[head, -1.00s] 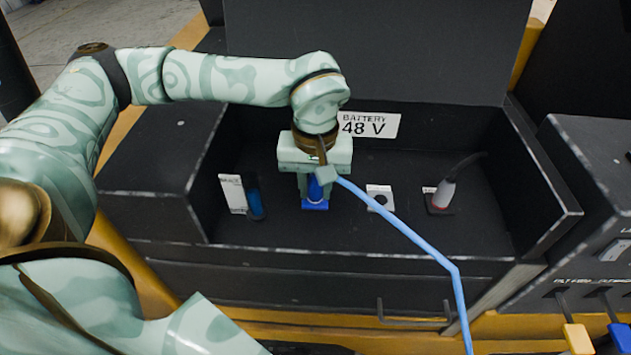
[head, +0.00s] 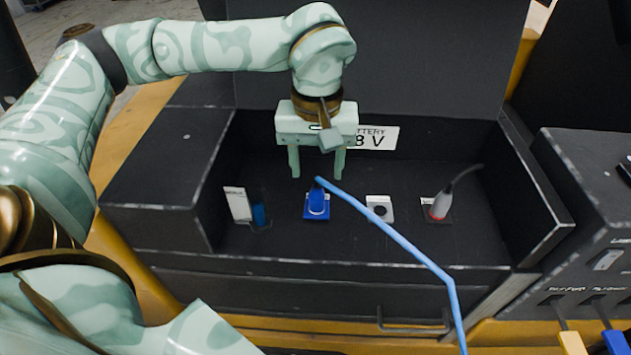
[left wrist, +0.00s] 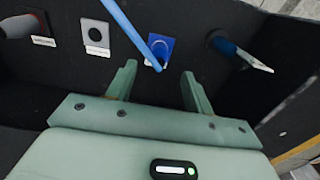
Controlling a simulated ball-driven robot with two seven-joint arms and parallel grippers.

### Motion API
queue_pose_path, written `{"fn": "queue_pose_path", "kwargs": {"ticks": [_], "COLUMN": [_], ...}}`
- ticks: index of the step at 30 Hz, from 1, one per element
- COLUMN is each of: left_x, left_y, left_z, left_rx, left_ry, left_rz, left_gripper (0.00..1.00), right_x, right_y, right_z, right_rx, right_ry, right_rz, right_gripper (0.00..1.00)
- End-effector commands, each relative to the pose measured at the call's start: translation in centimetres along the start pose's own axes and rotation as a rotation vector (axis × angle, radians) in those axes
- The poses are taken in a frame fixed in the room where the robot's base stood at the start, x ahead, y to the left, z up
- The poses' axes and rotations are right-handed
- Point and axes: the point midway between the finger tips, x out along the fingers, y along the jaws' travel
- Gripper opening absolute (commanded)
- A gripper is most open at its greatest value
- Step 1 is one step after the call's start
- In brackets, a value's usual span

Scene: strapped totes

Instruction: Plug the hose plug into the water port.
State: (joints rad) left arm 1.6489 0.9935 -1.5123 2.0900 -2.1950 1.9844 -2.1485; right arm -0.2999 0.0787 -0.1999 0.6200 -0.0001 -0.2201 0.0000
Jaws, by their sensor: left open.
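The blue hose plug (head: 317,200) stands upright at the blue water port (head: 316,214) on the floor of the black bay. Its light blue hose (head: 400,240) runs off to the lower right. The plug also shows in the left wrist view (left wrist: 158,48), beyond my fingertips; how deep it sits I cannot tell. My left gripper (head: 316,176) is open and empty above and behind the plug, with its fingers apart and clear of it. The gripper also shows in the left wrist view (left wrist: 158,78). My right gripper is not in view.
A white-plated socket (head: 380,208) is right of the plug, then a grey plug with a red ring (head: 440,204). Left are a white label plate (head: 238,205) and a dark blue connector (head: 259,213). Black bay walls (head: 540,180) enclose them. A "48 V" battery label (head: 378,138) is behind.

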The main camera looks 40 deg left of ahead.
Motion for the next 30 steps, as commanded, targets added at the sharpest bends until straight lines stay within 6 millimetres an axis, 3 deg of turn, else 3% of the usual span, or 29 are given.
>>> {"fn": "queue_pose_path", "kwargs": {"ticks": [1,6,12,30], "left_x": [-1.6,-5.1,-7.3,-7.7], "left_y": [0.0,0.0,0.0,0.0], "left_z": [-0.1,0.0,0.0,0.0], "left_rx": [-0.002,-0.001,-0.002,0.000], "left_ry": [0.004,0.003,0.000,-0.001], "left_rz": [0.002,0.002,0.000,-0.001], "left_gripper": [0.52,0.52,0.52,0.52], "right_x": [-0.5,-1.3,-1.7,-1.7], "right_y": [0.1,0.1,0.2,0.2], "right_z": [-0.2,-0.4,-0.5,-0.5], "right_rx": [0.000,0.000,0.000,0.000], "right_ry": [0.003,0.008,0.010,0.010], "right_rz": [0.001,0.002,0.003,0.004], "right_gripper": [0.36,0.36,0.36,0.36]}}
